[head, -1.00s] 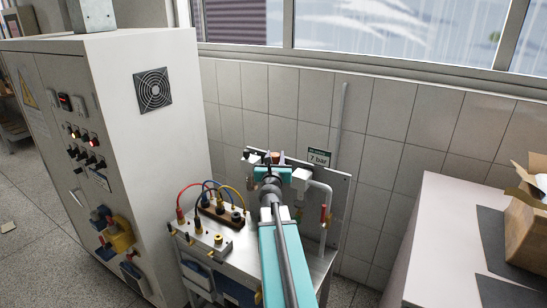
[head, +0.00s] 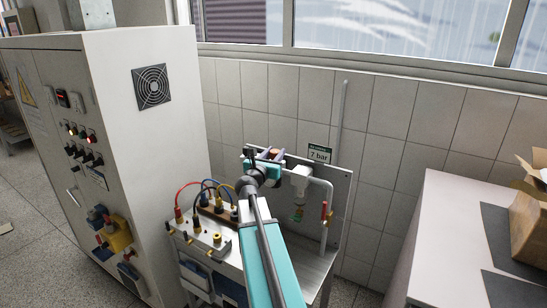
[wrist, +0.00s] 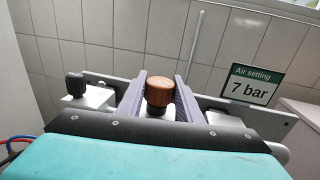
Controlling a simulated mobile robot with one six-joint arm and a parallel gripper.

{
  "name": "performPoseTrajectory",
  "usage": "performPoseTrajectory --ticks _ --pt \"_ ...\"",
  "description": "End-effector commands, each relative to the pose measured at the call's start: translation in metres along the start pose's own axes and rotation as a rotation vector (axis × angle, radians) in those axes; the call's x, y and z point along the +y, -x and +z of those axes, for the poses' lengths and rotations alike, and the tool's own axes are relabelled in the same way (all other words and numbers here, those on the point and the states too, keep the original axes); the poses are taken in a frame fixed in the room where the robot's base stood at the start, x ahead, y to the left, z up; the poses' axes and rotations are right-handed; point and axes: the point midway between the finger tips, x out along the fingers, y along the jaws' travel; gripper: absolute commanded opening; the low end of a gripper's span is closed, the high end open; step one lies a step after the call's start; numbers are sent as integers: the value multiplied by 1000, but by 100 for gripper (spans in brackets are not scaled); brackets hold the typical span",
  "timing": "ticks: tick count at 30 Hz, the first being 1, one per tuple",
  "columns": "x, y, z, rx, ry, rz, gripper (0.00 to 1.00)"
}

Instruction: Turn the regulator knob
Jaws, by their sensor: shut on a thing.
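The regulator knob (wrist: 160,92) is orange-brown and ridged. It stands between the two purple-grey fingers of my gripper (wrist: 158,98) in the wrist view. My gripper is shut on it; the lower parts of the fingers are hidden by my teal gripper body. In the head view my gripper (head: 271,154) reaches the top of the grey panel (head: 338,205), and the knob is mostly hidden there. A sign reading "Air setting 7 bar" (wrist: 251,88) stands right of the knob, and it also shows in the head view (head: 319,153).
A black-capped fitting (wrist: 75,85) is left of the knob. Several coloured cables (head: 205,190) rise from a box at left. A tall cabinet (head: 150,150) is left; a white-topped table (head: 440,240) is right.

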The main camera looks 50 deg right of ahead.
Motion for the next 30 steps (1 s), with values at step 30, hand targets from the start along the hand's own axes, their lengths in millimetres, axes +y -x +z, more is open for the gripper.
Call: performPoseTrajectory --ticks 30 --pt "-5 2 -8 11 -1 -170 44"
